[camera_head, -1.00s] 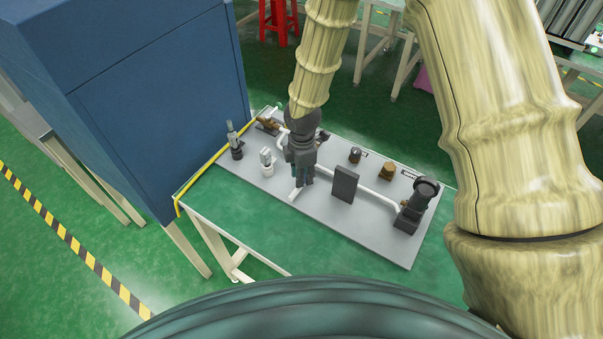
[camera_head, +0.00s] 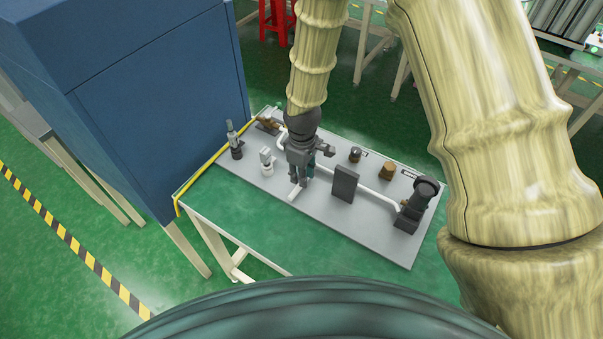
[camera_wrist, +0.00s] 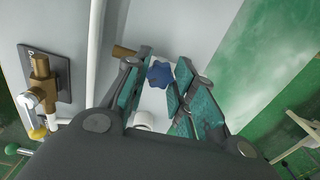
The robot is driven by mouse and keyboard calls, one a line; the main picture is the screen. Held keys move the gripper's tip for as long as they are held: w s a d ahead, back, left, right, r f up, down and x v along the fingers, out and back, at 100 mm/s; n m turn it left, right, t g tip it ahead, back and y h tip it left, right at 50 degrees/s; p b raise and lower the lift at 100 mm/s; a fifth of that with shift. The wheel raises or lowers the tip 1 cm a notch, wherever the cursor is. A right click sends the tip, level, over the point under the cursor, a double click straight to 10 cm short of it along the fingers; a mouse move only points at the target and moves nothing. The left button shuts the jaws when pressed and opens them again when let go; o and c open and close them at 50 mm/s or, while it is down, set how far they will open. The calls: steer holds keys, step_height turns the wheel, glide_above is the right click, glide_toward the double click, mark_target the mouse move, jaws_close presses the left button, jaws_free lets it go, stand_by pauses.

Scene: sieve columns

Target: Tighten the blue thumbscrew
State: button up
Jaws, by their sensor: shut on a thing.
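The blue thumbscrew (camera_wrist: 159,74) is a small lobed knob. It shows in the wrist view between the two teal-lined fingers of my gripper (camera_wrist: 164,72). My gripper is shut on it. In the head view my gripper (camera_head: 301,180) points down over the middle of the grey panel (camera_head: 380,235), and it hides the thumbscrew there. A white pipe (camera_head: 373,194) runs along the panel beside the gripper. In the wrist view a short white pipe end (camera_wrist: 143,120) lies below the knob.
A dark upright plate (camera_head: 344,184) and a black gauge-like fitting (camera_head: 417,203) stand right of my gripper. A white fitting (camera_head: 266,161) and a dark valve (camera_head: 235,142) stand left. A blue cabinet (camera_head: 160,110) rises close behind the table's left end. The panel's front right is clear.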

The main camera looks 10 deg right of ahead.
steer(key=shift+w+r+m, duration=0.1)
steer(key=shift+m, duration=0.4)
steer(key=o, duration=1)
steer(key=shift+r, duration=5.95)
